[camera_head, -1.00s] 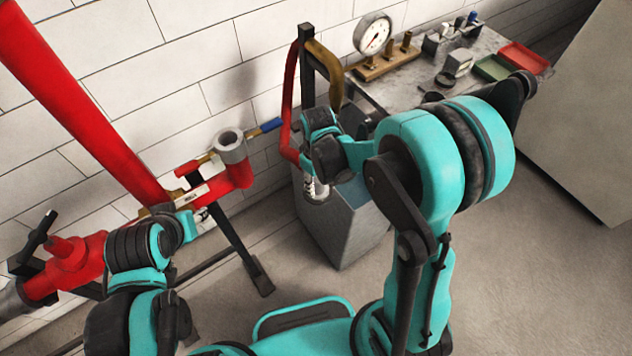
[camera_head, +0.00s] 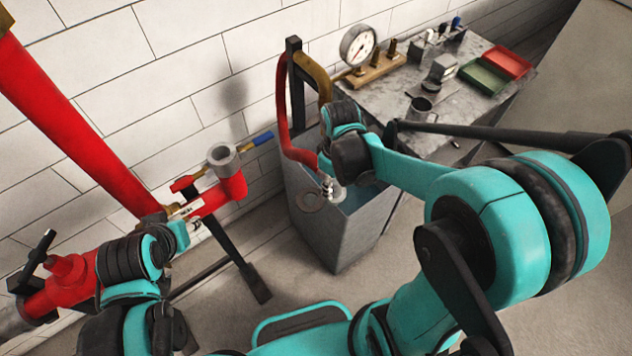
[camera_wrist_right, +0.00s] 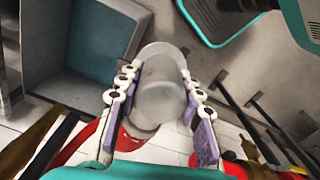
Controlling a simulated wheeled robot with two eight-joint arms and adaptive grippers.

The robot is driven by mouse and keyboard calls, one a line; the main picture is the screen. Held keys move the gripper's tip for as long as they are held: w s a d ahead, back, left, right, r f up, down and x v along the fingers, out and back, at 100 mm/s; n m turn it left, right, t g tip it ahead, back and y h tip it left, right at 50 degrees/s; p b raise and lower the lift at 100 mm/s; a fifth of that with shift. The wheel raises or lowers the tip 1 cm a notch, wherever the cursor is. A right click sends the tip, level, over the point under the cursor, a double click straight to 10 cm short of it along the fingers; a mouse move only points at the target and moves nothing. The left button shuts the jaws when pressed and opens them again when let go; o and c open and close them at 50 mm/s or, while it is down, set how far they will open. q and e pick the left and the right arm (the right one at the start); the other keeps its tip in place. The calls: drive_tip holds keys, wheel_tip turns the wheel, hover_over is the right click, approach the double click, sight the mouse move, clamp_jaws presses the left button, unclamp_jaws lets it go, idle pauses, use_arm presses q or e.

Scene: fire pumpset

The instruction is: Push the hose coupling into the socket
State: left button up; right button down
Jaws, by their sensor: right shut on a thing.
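The hose coupling is a pale grey cylinder (camera_wrist_right: 160,92) between the purple-padded fingers of my right gripper (camera_wrist_right: 158,100) in the right wrist view. In the head view my right gripper (camera_head: 331,184) is shut on it, and the coupling's grey ring-shaped end (camera_head: 312,202) points left and down. The red hose (camera_head: 284,118) runs up from it. The socket (camera_head: 222,156) is an open grey ring on top of a red pipe, left of the coupling and apart from it. My left gripper (camera_head: 182,236) is by the red pipe at lower left; its fingers are mostly hidden.
A grey open bin (camera_head: 335,235) stands beneath the right gripper. A black post (camera_head: 295,85) carries the hose. A blue-handled lever (camera_head: 257,138) sticks out beside the socket.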

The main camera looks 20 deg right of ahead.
drive_tip(key=s+d+r+p, duration=0.3)
drive_tip(key=r+p, duration=0.2)
drive_tip(key=r, duration=0.4)
drive_tip(key=shift+d+p, duration=0.3)
drive_tip(key=shift+p, duration=0.1)
idle(0.4)
drive_tip(key=shift+f, duration=0.15)
